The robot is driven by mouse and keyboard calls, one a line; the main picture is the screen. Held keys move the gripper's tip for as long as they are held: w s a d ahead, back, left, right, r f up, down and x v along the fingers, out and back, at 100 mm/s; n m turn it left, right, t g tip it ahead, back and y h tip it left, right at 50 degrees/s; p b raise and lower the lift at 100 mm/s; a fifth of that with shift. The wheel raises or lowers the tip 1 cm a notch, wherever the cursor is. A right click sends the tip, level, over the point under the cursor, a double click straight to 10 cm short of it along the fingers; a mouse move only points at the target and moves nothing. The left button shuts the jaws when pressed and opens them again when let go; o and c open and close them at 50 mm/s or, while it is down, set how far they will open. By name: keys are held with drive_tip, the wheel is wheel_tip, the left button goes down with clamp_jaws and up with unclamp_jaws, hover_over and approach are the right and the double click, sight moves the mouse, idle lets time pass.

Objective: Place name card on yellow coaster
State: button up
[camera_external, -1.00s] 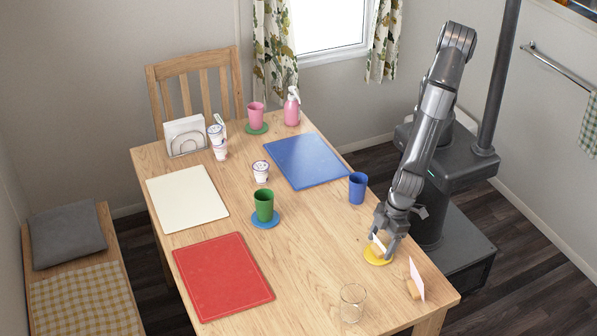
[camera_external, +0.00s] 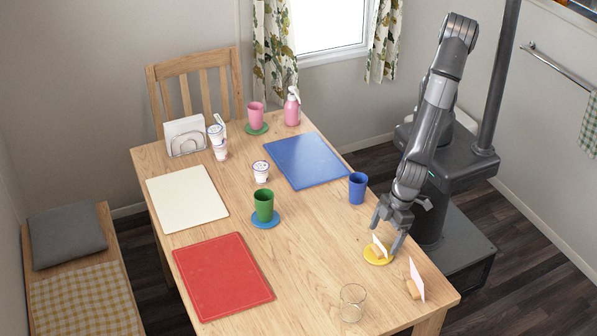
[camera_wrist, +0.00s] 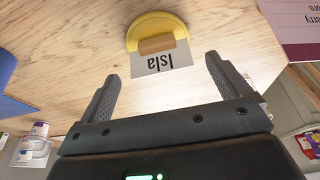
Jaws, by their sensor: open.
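The name card (camera_external: 380,245), white in a small wooden holder, stands on the yellow coaster (camera_external: 371,259) at the right side of the table. My gripper (camera_external: 386,232) is open just above and behind the card. In the wrist view its two fingers (camera_wrist: 165,85) are apart and empty, with the card beyond their tips.
A clear glass (camera_external: 353,303) is in front, and a blue cup (camera_external: 357,187) stands to the left behind. The table's right edge is close.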

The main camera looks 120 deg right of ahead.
drive_tip(key=v, duration=0.9)
drive_tip(key=s+d+r+y, duration=0.1)
drive_tip(key=d+r, duration=0.6)
drive_tip(key=d, duration=0.3)
drive_tip(key=d+r, duration=0.8)
drive_tip(key=d, duration=0.2)
drive_tip(key=s+d+r+t, duration=0.1)
drive_tip(key=s+d+r, duration=0.2)
drive_tip(key=s+d, duration=0.4)
drive_tip(key=s+d+r+t+h, duration=0.1)
drive_tip(key=s+d+r, duration=0.2)
drive_tip(key=s+d, duration=0.4)
drive_tip(key=shift+d, duration=0.5)
